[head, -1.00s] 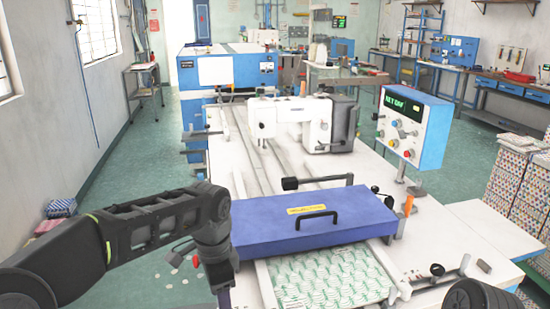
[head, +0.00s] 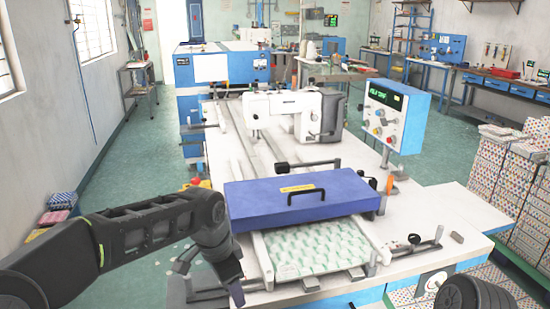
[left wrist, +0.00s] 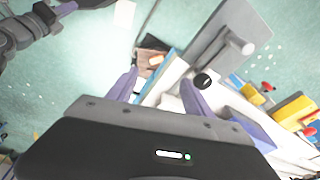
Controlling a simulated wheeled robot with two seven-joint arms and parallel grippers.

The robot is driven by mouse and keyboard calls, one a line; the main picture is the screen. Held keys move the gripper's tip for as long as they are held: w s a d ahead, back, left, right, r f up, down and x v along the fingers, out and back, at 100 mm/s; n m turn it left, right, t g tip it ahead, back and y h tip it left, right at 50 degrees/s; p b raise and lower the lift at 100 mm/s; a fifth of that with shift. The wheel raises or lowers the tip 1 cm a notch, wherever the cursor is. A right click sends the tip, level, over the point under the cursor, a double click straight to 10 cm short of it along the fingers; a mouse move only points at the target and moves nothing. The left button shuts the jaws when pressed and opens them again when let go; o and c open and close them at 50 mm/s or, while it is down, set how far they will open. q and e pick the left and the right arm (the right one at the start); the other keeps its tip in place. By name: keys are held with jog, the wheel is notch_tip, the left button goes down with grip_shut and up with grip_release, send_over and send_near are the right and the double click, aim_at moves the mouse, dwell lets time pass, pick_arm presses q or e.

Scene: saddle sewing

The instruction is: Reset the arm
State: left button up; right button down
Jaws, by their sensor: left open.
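My left gripper (head: 210,280) hangs at the left front edge of the white machine table, beside the blue-lidded frame. Its purple fingers are apart. In the left wrist view the fingers (left wrist: 158,80) are spread with nothing held between them. At the top left of that view a dark arm (left wrist: 30,25) with a purple tip shows, probably my right one; its jaws are cut off. A dark round part of my right arm (head: 472,294) shows at the lower right of the head view.
The blue lid (head: 300,208) with a black handle covers the back of a tray of patterned sheet (head: 320,250). A white sewing machine (head: 285,110) and a control box (head: 395,115) stand behind. Boxes (head: 500,170) are stacked at right. Green floor (head: 130,160) is free at left.

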pick_arm(q)
jog(key=s+d+f+n+t+h, duration=0.1)
jog(key=s+d+f+n+h, duration=0.2)
jog(key=f, duration=0.6)
jog(key=d+f+n+t, duration=0.1)
jog(key=d+f+n, duration=0.3)
jog(key=f, duration=0.5)
jog(key=s+a+f+n+g, duration=0.1)
jog(key=s+a+f+n, duration=0.1)
jog(key=s+f, duration=0.7)
jog(key=s+a+f+n+g, duration=0.2)
jog(key=s+f+n, duration=0.2)
jog(key=s+f, duration=0.5)
jog(key=s, duration=0.6)
jog(key=shift+a, duration=0.2)
jog(key=shift+w, duration=0.1)
